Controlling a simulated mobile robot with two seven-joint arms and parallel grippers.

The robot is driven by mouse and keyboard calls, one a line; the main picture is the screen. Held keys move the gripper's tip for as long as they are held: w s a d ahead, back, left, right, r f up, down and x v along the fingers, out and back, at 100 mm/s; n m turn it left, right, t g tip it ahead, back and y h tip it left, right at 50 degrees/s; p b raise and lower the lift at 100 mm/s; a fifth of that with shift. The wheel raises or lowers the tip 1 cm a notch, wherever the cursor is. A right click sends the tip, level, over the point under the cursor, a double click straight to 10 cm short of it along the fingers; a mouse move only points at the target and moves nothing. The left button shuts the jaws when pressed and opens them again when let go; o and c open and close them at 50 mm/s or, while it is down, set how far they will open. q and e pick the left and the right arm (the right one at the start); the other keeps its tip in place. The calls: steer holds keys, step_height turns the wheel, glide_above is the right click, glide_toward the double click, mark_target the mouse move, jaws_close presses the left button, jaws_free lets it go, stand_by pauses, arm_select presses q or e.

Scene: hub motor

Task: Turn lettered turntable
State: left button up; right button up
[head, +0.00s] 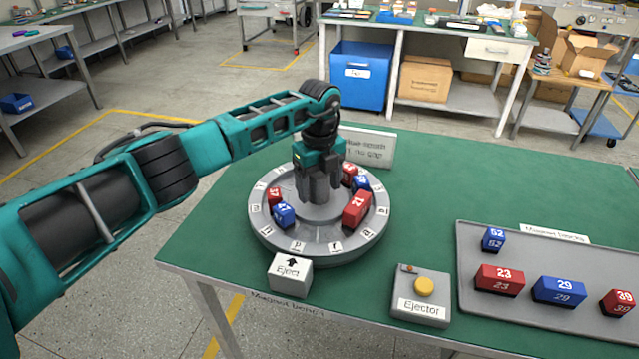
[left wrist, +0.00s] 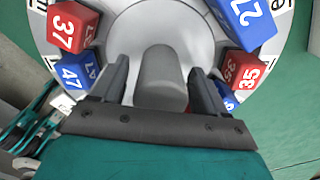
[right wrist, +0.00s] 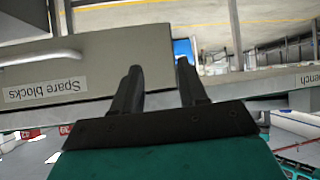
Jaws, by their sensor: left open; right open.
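The round grey turntable (head: 297,250) has lettered tags around its rim and stands on the green bench. It carries red and blue numbered blocks, among them a red block (head: 357,208) and blue block 47 (head: 284,215). My left gripper (head: 320,197) points down over the turntable's centre. In the left wrist view its open fingers stand on both sides of a grey centre knob (left wrist: 162,75), with gaps visible. Red block 37 (left wrist: 70,30) and red block 35 (left wrist: 243,70) also show there. My right gripper (right wrist: 158,70) is open and empty, away from the turntable.
A grey tray (head: 470,250) holds several numbered blocks. A sign (head: 372,149) stands behind. A Spare blocks drawer (right wrist: 80,75) is near my right gripper.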

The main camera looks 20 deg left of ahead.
arm_select(q)
step_height(320, 180, up, 13)
steer(key=shift+f, duration=0.1)
stand_by(0.3)
stand_by(0.8)
